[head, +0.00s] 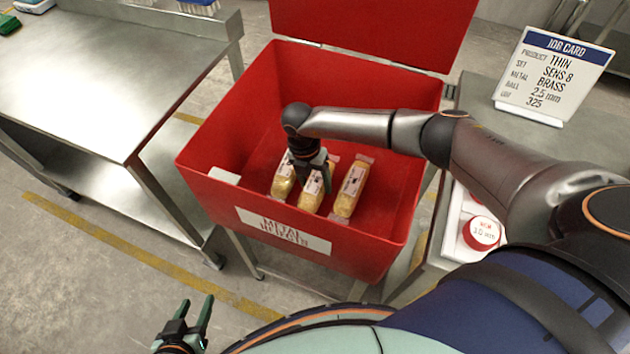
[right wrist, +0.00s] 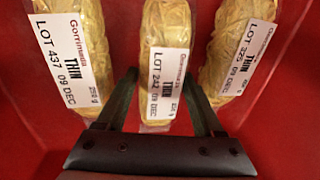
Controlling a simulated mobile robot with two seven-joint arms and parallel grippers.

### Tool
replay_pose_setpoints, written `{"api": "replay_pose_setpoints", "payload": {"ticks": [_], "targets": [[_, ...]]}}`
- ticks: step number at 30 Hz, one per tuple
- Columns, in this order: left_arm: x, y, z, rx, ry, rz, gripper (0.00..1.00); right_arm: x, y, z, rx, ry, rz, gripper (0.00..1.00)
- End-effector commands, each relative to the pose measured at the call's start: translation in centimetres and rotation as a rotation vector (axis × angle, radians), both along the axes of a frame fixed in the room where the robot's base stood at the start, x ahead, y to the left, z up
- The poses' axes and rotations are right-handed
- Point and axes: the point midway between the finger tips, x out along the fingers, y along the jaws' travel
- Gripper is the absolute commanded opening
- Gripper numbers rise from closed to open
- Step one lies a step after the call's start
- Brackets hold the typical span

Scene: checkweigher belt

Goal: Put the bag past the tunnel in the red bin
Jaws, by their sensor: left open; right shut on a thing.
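The red bin (head: 215,150) stands open with its lid raised, labelled METAL REJECTS on its front. Three yellow pasta bags are inside it. My right gripper (head: 312,172) reaches down into the bin, shut on the middle bag (head: 311,203). In the right wrist view, its fingers (right wrist: 160,80) lie on either side of this bag (right wrist: 165,28), labelled THIN, LOT 242. A left bag (head: 283,180) and a right bag (head: 350,188) lie beside it; I cannot tell whether they touch it. My left gripper (head: 186,322) is open and empty, low outside the bin. The tunnel is not in view.
A steel table (head: 80,75) stands left of the bin, mostly bare. On the right, a grey surface (head: 590,140) holds a white job card (head: 552,72). Yellow lines mark the floor.

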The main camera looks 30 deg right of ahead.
Motion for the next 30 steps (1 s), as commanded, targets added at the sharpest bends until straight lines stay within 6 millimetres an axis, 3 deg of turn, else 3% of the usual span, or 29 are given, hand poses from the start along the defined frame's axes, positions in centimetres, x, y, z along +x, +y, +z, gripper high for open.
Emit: {"api": "replay_pose_setpoints", "payload": {"ticks": [4,5,7,15,19,30], "targets": [[0.0,0.0,-0.2,0.0,0.0,0.0,0.5,0.0,0.0,-0.3,0.0,0.0,-0.001,0.0],[0.0,0.0,-0.1,0.0,-0.001,0.0,0.5,0.0,0.0,-0.2,0.0,0.0,-0.001,0.72],[0.0,0.0,-0.1,0.0,-0.001,0.001,0.5,0.0,0.0,-0.2,0.0,0.0,0.0,0.8],[0.0,0.0,0.1,0.0,-0.002,0.001,0.5,0.0,0.0,0.0,0.0,0.0,0.0,0.82],[0.0,0.0,0.4,0.0,-0.002,0.001,0.5,0.2,0.1,1.0,0.0,-0.002,-0.001,0.82],[-0.2,-0.1,1.1,0.0,0.01,-0.002,0.5,1.2,0.9,8.5,0.001,-0.004,0.0,0.82]]}}
